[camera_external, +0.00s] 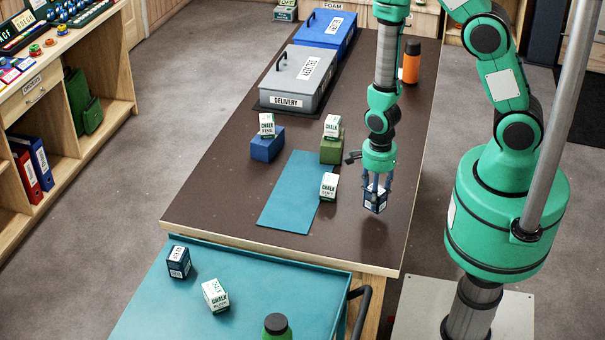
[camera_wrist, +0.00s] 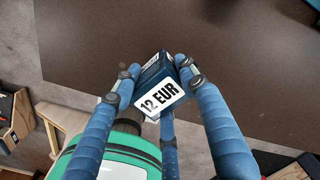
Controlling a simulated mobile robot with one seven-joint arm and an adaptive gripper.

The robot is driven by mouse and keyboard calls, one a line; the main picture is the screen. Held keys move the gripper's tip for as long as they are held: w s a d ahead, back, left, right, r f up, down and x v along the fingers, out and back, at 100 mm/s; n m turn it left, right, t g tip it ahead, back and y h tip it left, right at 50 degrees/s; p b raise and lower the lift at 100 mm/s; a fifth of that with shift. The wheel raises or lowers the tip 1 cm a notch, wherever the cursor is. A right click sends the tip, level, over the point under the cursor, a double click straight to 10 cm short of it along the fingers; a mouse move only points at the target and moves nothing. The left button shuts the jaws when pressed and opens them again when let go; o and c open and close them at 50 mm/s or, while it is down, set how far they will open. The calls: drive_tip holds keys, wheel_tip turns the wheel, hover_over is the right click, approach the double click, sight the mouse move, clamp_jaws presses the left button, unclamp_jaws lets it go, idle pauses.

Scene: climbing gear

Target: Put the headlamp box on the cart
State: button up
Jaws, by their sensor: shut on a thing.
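My gripper (camera_external: 376,190) is shut on a dark blue box (camera_external: 375,201) over the right side of the brown table, past the teal mat. In the wrist view the fingers (camera_wrist: 157,68) hold the box (camera_wrist: 160,88), whose white label reads "12 EUR". The product name on it is not readable, so I cannot confirm it is the headlamp box. The teal cart (camera_external: 150,308) stands at the table's near end. A similar dark blue box (camera_external: 179,262) and a white chalk box (camera_external: 216,295) stand on it.
The table (camera_external: 215,180) bears a teal mat (camera_external: 290,200), chalk boxes on and near blue and green blocks, a grey delivery case (camera_external: 297,80), a blue case (camera_external: 325,35) and an orange bottle (camera_external: 411,62). The cart's middle right is clear.

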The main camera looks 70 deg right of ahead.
drive_tip(key=shift+w+a+n, duration=0.2)
drive_tip(key=shift+w+n, duration=0.3)
drive_tip(key=shift+w, duration=0.1)
drive_tip(key=shift+w+a+f, duration=0.1)
drive_tip(key=shift+w, duration=0.2)
